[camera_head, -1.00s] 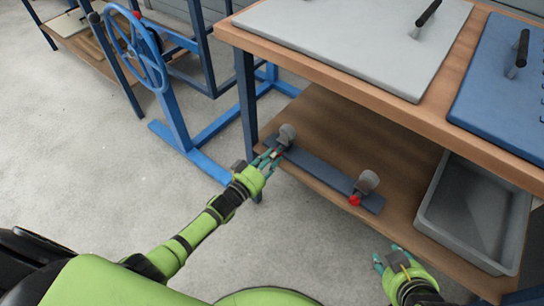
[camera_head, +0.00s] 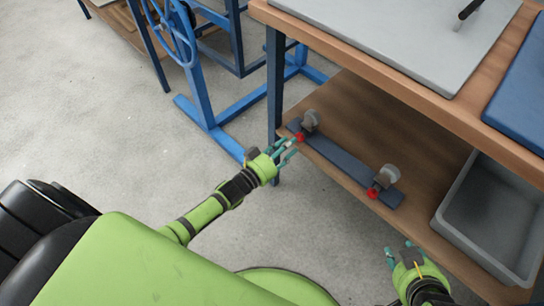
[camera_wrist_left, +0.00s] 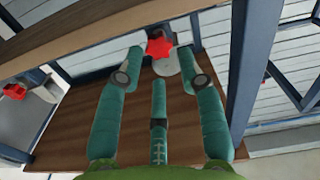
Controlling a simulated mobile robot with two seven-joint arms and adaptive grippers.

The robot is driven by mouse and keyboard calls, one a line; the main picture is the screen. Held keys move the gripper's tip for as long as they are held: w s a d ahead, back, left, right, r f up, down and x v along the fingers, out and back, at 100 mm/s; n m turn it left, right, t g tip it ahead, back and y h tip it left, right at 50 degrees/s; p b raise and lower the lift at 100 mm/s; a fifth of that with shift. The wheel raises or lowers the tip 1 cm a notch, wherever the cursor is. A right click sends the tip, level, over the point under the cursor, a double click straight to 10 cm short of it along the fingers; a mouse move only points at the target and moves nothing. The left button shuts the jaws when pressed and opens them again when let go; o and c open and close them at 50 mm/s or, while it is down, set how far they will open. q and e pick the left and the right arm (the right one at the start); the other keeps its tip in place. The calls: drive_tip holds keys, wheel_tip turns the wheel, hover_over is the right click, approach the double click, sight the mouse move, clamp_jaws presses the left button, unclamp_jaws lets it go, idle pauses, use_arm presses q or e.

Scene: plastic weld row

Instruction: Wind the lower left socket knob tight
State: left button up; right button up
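The lower left socket (camera_head: 311,120) is a grey rounded fitting at the left end of a dark blue-grey bar on the lower shelf. Its red star-shaped knob (camera_head: 299,137) faces my left gripper (camera_head: 287,149). In the left wrist view the knob (camera_wrist_left: 159,48) shows just beyond and between the fingertips of the left gripper (camera_wrist_left: 160,75). Those teal fingers are spread, with nothing held and a small gap seeming to separate them from the knob. My right gripper (camera_head: 398,252) has its fingers apart and is empty, low in front of the shelf.
A second grey socket (camera_head: 389,174) with a red knob (camera_head: 373,193) stands at the bar's (camera_head: 345,162) right end. A grey bin (camera_head: 490,215) sits right on the shelf. The blue table leg (camera_head: 275,85) is close left of the left socket. The tabletop overhangs the shelf.

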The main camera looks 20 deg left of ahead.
use_arm(q)
drive_tip(key=v, duration=0.8)
drive_tip(key=shift+s, duration=0.4)
drive_tip(key=shift+r, duration=0.1)
